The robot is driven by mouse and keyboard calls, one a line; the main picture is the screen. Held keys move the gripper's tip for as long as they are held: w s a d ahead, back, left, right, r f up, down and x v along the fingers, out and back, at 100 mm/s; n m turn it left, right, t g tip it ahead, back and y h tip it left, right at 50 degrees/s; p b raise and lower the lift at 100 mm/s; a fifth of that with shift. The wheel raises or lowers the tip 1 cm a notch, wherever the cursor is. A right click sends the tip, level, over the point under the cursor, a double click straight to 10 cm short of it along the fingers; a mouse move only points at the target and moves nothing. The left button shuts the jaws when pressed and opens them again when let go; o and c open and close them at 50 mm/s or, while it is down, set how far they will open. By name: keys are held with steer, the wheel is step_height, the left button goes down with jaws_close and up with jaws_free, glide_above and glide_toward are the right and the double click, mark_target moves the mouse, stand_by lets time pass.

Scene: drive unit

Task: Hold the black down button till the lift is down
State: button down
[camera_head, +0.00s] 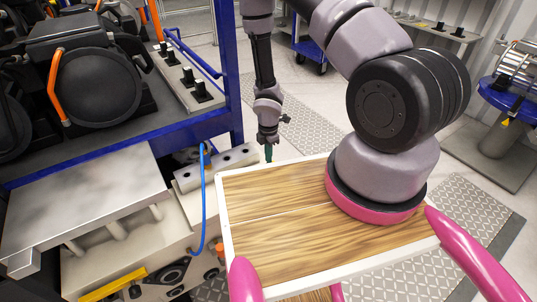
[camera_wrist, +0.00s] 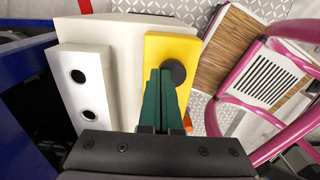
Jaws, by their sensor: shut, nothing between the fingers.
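In the wrist view a yellow control box (camera_wrist: 186,48) carries a round black button (camera_wrist: 176,72). My gripper (camera_wrist: 162,72) has green fingers shut together and empty. The fingertips overlap the button's left side in the picture; whether they press it cannot be told. In the head view my gripper (camera_head: 268,153) points down just behind the wooden tray, beside a pale block with holes. The yellow box and button are hidden there. A blue frame (camera_head: 170,135) bears the black drive unit (camera_head: 95,85); which part is the lift, and its height, are unclear.
A wood-topped tray (camera_head: 260,250) with a white rim and pink tubes is in front. The pale block (camera_head: 235,155) also shows in the wrist view (camera_wrist: 82,90). A blue cable (camera_head: 203,200) hangs beside it. Free floor lies behind my gripper.

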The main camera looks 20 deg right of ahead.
steer(key=shift+s+f, duration=0.25)
steer(key=shift+f, duration=0.8)
steer(key=shift+w+a+f, duration=0.1)
steer(key=shift+w, duration=0.1)
steer(key=shift+s+a, duration=0.1)
stand_by(4.1)
steer(key=shift+r, duration=0.6)
step_height(320, 180, up, 13)
steer(key=shift+w+r, duration=0.2)
